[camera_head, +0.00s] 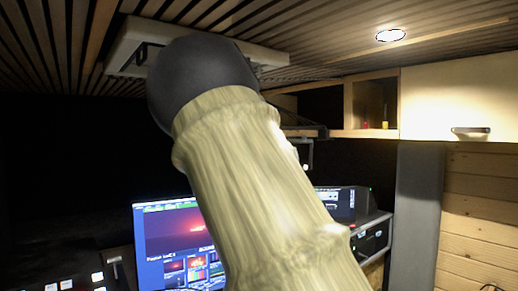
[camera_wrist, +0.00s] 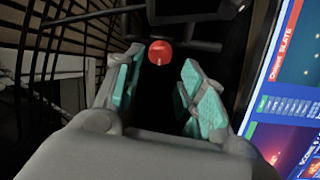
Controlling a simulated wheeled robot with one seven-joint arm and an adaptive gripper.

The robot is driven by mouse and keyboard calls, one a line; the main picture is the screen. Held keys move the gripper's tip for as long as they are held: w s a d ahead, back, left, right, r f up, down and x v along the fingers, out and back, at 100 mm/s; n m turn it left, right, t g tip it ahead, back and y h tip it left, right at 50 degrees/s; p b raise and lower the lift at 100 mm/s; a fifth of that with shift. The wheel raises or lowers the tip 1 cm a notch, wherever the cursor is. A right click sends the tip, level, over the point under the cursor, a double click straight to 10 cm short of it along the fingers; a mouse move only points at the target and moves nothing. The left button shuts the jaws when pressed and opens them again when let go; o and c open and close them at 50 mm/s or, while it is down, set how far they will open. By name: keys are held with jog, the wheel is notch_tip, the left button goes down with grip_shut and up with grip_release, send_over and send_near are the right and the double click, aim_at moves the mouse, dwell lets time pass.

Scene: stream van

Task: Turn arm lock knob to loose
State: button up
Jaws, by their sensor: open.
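A round red knob (camera_wrist: 161,52) with a small pale mark shows at the top centre of the wrist view. It lies beyond my gripper (camera_wrist: 158,75), between and slightly past the two fingertips. My gripper is open, with teal pads on both fingers, and nothing is between them. The knob sits close to a dark bar or bracket (camera_wrist: 185,10) at the top of the view. In the head view my own arm covers the middle, and neither the knob nor my gripper can be made out there.
A lit monitor (camera_head: 170,235) stands behind my arm in the head view; a bright screen (camera_wrist: 290,90) fills the right of the wrist view. An equipment rack (camera_head: 372,240) stands to the right. A white cabinet (camera_head: 455,95) hangs upper right, below the slatted ceiling (camera_head: 330,30).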

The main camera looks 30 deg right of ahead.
jog(key=v, duration=0.4)
jog(key=shift+s+a, duration=0.1)
jog(key=shift+s, duration=0.2)
jog(key=shift+f, duration=0.15)
